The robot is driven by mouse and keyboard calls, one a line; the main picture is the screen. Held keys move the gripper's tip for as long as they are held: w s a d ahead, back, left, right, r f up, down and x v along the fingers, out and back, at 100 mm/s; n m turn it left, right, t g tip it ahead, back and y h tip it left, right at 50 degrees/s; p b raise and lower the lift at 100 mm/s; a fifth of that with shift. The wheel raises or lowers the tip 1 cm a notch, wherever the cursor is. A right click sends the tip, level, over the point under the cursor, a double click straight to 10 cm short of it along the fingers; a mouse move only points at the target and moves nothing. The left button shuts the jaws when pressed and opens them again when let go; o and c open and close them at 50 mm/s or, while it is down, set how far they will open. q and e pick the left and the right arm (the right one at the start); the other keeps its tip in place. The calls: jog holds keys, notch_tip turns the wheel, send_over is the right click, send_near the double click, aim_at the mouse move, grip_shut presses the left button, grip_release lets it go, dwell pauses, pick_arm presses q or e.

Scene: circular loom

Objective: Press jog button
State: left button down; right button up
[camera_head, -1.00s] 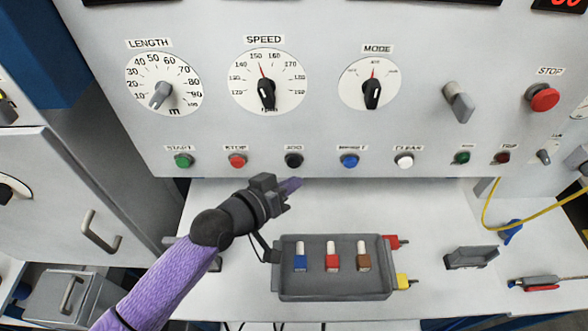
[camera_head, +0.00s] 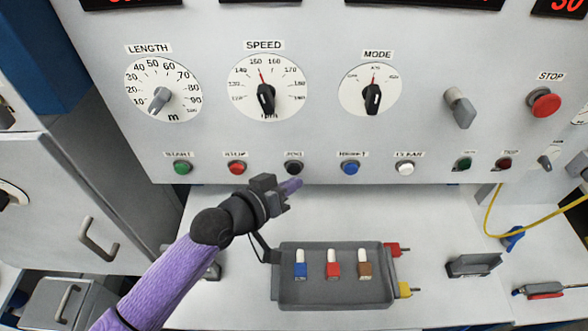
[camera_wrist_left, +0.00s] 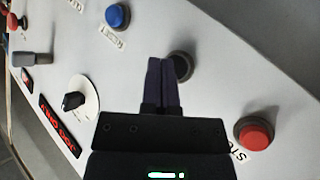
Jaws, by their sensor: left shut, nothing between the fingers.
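The black jog button (camera_head: 294,168) is in the button row on the light grey panel, between the red stop button (camera_head: 237,168) and the blue button (camera_head: 350,168). My left gripper (camera_head: 292,186) is shut and empty, with its purple fingertips just below the jog button in the head view. In the left wrist view the black jog button (camera_wrist_left: 180,66) lies right beside the shut fingertips (camera_wrist_left: 163,62), partly hidden by them. I cannot tell whether they touch it. My right gripper is not in view.
A grey tray (camera_head: 335,298) with blue, red and brown items stands on the white bench below the panel. The green start button (camera_head: 183,168) and white clear button (camera_head: 405,168) are in the same row. Dials and a large red stop knob (camera_head: 544,102) are above.

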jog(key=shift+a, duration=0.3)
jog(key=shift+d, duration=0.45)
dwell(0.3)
pick_arm(q)
jog(key=shift+w, duration=0.1)
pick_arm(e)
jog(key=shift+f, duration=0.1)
pick_arm(q)
jog(key=shift+w, duration=0.3)
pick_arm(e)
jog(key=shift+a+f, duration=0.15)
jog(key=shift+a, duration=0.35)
